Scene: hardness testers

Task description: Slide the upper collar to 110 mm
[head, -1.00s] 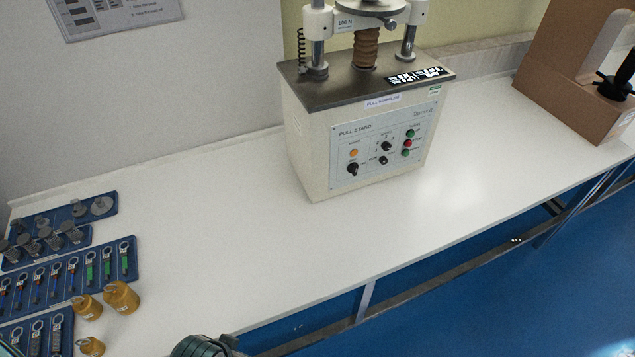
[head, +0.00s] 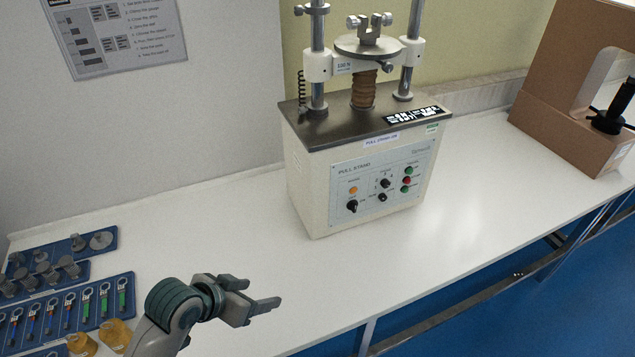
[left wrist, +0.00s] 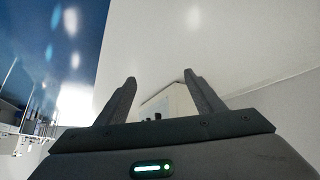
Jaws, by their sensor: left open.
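The pull stand (head: 366,185) is a cream box with a dark top, standing on the white bench. Two steel columns rise from it, with a white crosshead (head: 318,66) and a round plate between them. A small grey collar (head: 317,9) with a side knob sits on the left column near the picture's top edge. The column above it is cut off, and no millimetre reading is legible. My left gripper (head: 264,292) is open and empty, in front of and left of the stand, well below the collar. Its spread fingers (left wrist: 160,82) show in the left wrist view. My right gripper is out of view.
Blue trays (head: 75,312) of small fittings and hooks lie at the left, with brass-coloured weights (head: 115,334) beside them. The bench is clear between trays and stand. A coil spring hangs by the left column.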

